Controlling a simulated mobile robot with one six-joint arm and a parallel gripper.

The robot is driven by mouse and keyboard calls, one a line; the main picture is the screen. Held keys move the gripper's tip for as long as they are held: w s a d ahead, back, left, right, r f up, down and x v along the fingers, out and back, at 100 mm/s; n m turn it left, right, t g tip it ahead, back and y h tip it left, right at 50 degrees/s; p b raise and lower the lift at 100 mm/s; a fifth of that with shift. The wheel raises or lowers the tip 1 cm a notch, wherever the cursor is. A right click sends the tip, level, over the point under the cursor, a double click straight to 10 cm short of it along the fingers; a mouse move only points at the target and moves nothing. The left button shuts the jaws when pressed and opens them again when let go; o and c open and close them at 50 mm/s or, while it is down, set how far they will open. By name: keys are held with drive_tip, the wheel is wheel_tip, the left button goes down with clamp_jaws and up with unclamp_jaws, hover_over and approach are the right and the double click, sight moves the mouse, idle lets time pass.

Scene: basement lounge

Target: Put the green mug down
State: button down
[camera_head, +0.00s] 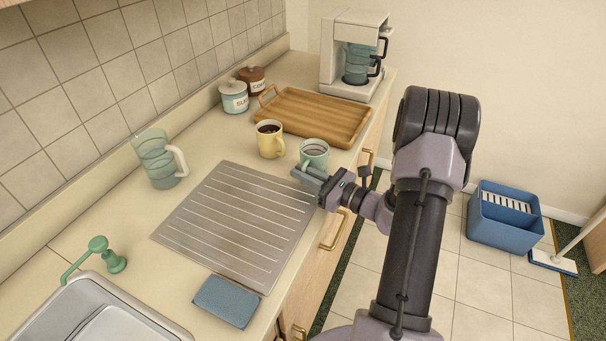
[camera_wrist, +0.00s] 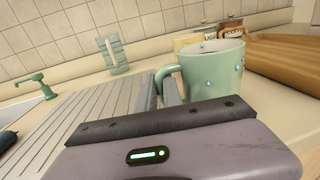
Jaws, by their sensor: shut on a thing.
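The green mug (camera_head: 316,149) is upright near the counter's front edge, just past the far right corner of the metal drainboard (camera_head: 235,225). In the wrist view the green mug (camera_wrist: 215,72) has drops on its outside and its handle points left, toward my fingers. My gripper (camera_head: 307,176) is shut on the mug's handle. In the wrist view my gripper (camera_wrist: 170,92) hides the mug's base, so I cannot tell whether it touches the counter.
A yellow mug (camera_head: 270,143) with dark contents stands left of the green mug. A wooden tray (camera_head: 340,130) lies behind both, before a coffee maker (camera_head: 341,50). A ribbed pitcher (camera_head: 155,160) stands by the wall. A blue cloth (camera_head: 226,301) lies at the drainboard's near edge.

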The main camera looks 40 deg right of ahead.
drive_tip(key=c, duration=1.5)
unclamp_jaws()
